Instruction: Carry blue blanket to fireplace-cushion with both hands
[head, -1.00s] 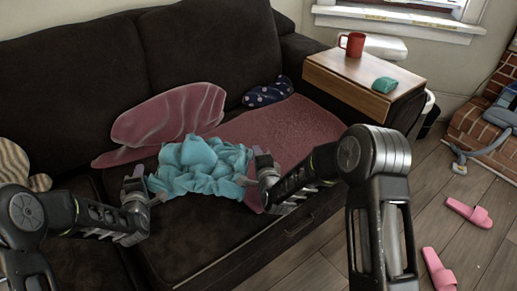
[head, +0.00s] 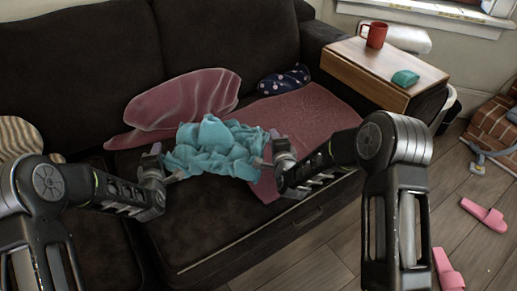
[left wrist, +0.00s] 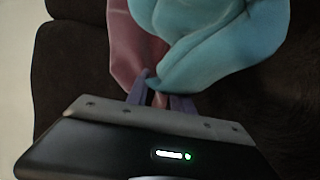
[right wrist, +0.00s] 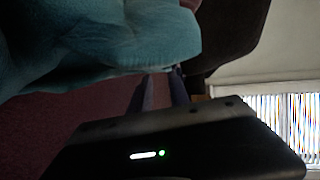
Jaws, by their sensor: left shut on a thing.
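The blue blanket (head: 215,145) is a crumpled light-blue heap over the seat of the dark sofa, between my two grippers. My left gripper (head: 166,176) is shut on its left edge; the pinched cloth shows in the left wrist view (left wrist: 205,55). My right gripper (head: 268,156) is at its right edge, fingers close together with the cloth edge at their tips in the right wrist view (right wrist: 110,45). I cannot tell how far the blanket is off the seat. Part of the brick fireplace (head: 490,125) shows at the far right; no fireplace cushion is clearly visible.
The dark sofa (head: 210,235) bears a pink cushion (head: 180,105), a pink throw (head: 310,115) and a dotted navy pillow (head: 284,79). A wooden armrest tray (head: 365,70) holds a red mug (head: 374,35) and a teal item (head: 405,78). Pink slippers (head: 484,214) lie on the floor.

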